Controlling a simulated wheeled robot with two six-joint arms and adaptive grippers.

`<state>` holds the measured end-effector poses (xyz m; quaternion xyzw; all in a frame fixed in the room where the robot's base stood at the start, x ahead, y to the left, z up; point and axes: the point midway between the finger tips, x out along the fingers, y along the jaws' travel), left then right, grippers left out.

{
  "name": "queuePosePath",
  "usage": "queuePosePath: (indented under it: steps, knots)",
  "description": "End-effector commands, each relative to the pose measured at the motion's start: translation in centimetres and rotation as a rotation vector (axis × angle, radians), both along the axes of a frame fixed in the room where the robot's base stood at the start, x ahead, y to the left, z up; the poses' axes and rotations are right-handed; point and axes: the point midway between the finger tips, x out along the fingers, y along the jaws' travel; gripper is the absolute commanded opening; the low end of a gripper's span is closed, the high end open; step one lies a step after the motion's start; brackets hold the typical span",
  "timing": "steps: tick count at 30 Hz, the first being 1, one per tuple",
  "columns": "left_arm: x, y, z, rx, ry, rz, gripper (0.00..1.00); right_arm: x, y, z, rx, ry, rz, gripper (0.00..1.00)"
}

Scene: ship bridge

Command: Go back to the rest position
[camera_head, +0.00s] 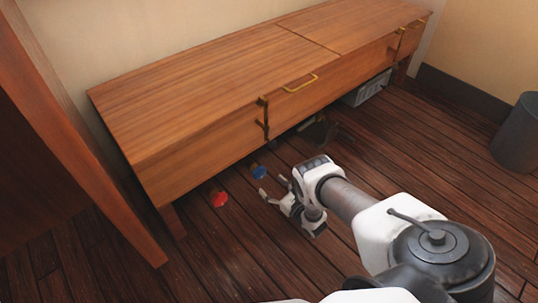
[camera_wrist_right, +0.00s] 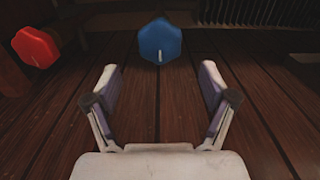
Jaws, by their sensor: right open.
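My right gripper (camera_head: 273,188) reaches down in front of the long wooden cabinet, low over the floor. In the right wrist view its two fingers (camera_wrist_right: 160,88) are spread apart with nothing between them. A blue object (camera_head: 258,172) lies just ahead of the fingertips, under the cabinet's front edge; it also shows in the right wrist view (camera_wrist_right: 159,41), apart from the fingers. A red object (camera_head: 217,197) lies to its left, and in the right wrist view it is at the upper left (camera_wrist_right: 36,47). My left gripper is not in view.
The wooden cabinet (camera_head: 200,90) stands along the wall, with a brass handle (camera_head: 300,84) on its front. A grey crate (camera_head: 368,90) sits under its right part. A dark bin (camera_head: 518,135) stands at the far right. A wooden post (camera_head: 85,150) rises at the left. Floor between cabinet and bin is clear.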

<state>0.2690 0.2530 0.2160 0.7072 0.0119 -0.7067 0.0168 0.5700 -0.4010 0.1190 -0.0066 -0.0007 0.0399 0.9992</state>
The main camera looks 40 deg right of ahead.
Motion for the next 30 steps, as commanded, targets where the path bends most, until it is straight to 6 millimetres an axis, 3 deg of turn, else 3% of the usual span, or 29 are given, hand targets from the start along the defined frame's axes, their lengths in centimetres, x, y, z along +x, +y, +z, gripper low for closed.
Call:
queuePosePath:
  steps: [11,14,17,19,22,26,30]
  knots:
    - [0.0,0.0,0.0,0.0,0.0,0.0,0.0,0.0,0.1,0.0,0.007,0.004,-0.001,0.83]
    - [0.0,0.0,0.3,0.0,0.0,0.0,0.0,0.1,0.6,0.0,0.106,0.054,-0.016,0.83]
    - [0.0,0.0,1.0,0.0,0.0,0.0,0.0,-0.1,2.1,-0.2,0.38,0.188,-0.073,0.83]
    - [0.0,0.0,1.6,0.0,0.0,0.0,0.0,-0.8,3.8,-0.2,0.659,0.319,-0.155,0.83]
    - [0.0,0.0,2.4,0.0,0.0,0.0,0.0,-3.2,6.5,0.1,1.09,0.503,-0.35,0.83]
    - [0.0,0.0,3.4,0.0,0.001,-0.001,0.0,-8.1,9.9,1.8,1.595,0.665,-0.718,0.83]
    - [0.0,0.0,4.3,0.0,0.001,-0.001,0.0,-15.0,12.6,5.2,1.999,0.675,-1.221,0.83]
